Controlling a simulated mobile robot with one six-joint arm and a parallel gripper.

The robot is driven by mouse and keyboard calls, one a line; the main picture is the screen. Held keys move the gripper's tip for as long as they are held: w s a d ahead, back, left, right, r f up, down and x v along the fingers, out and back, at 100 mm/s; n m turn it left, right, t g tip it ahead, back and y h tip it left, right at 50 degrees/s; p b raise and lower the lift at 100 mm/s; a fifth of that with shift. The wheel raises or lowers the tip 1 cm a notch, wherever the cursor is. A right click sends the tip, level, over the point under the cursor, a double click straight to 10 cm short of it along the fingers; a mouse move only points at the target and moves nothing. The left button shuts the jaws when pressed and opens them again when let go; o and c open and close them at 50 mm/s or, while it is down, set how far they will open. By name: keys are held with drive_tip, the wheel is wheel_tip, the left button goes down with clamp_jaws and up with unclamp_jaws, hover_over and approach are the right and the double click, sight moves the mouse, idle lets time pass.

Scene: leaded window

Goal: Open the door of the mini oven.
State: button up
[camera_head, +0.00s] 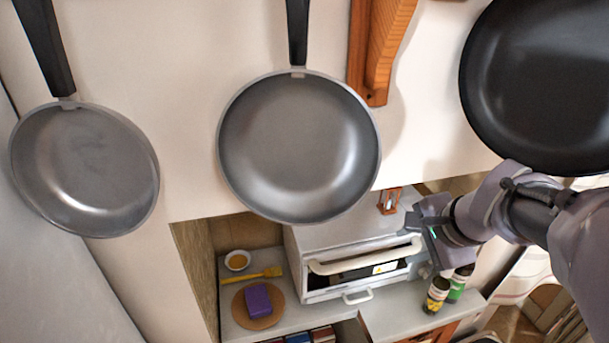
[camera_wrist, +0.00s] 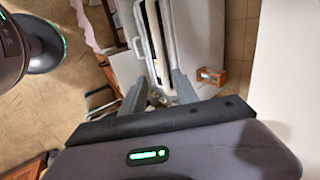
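The white mini oven (camera_head: 340,236) stands on the counter below the hanging pans. Its front has a pale bar handle (camera_head: 365,256) across a dark window with a yellow warning sticker; the door looks shut. My gripper (camera_head: 424,232) is at the right end of the handle, partly over the oven's right front edge. In the wrist view the two fingers (camera_wrist: 158,80) are spread apart, with the oven (camera_wrist: 188,40) beyond them. The handle (camera_wrist: 142,35) runs upward, its near end appearing between the fingertips. I cannot tell whether they touch it.
A small wooden-framed timer (camera_head: 389,201) sits on the oven top. Jars (camera_head: 438,294) stand right of the oven. A purple block (camera_head: 258,300) on a round board (camera_head: 239,310), a yellow brush (camera_head: 252,276) and a small bowl (camera_head: 237,260) lie left. A black pan (camera_head: 540,80) hangs above my arm.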

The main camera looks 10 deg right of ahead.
sight(379, 257)
drive_tip(key=b+x, duration=0.2)
drive_tip(key=x, duration=0.4)
drive_tip(key=d+b+x, duration=0.1)
drive_tip(key=b+x, duration=0.1)
drive_tip(key=x, duration=0.4)
drive_tip(key=b+x, duration=0.1)
drive_tip(key=x, duration=0.5)
drive_tip(key=shift+d+b, duration=0.2)
drive_tip(key=shift+b, duration=0.2)
clamp_jaws()
